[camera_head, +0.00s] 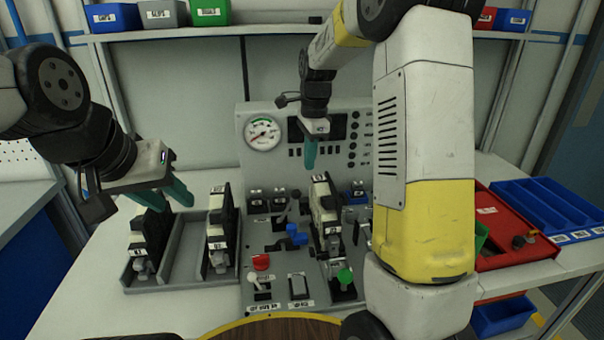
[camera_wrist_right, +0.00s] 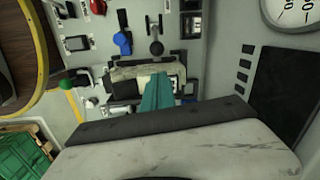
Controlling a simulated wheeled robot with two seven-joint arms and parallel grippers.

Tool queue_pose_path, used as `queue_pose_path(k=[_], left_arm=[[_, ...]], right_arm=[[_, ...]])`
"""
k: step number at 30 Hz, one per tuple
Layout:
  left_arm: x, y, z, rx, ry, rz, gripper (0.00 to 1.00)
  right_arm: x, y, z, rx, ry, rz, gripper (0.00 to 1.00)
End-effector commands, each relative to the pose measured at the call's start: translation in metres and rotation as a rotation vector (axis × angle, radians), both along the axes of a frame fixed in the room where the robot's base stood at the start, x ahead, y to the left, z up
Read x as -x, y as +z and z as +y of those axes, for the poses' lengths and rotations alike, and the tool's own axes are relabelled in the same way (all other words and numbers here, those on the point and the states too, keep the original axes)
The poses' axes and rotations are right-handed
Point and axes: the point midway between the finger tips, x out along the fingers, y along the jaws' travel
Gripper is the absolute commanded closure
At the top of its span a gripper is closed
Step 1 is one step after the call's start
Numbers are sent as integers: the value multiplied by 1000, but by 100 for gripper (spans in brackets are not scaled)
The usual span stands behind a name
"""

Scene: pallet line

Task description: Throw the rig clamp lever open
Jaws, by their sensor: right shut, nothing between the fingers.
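A lever with a green ball knob (camera_head: 345,276) stands at the front of the rig holding a black and cream unit (camera_head: 327,218). A blue handle (camera_head: 296,236) sits to its left. The pictures do not label which one is the clamp lever. In the right wrist view the green knob (camera_wrist_right: 67,84) is at the left and the blue handle (camera_wrist_right: 122,42) near the top. My right gripper (camera_head: 310,168) is shut and empty, above and behind the unit; its teal fingers (camera_wrist_right: 158,96) overlap the unit in the wrist view. My left gripper (camera_head: 168,196) is open over the left tray.
A grey tray (camera_head: 172,256) holds two similar units at the left. A panel with a gauge (camera_head: 262,133) stands behind the rig. A red tray (camera_head: 512,246) and blue bin (camera_head: 562,206) lie right. My right arm hides part of the bench.

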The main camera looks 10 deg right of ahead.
Motion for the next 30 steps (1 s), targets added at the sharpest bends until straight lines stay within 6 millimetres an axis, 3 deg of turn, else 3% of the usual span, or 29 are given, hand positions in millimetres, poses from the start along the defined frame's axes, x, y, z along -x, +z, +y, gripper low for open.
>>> queue_pose_path(k=[16, 21, 30], left_arm=[[0, 0, 0, 0, 0, 0, 64], [0, 0, 0, 0, 0, 0, 64], [0, 0, 0, 0, 0, 0, 64]], right_arm=[[-4, -85, 4, -1, 0, 2, 100], [-5, -96, 5, -1, 1, 0, 100], [-5, -97, 5, -1, 2, -1, 100]])
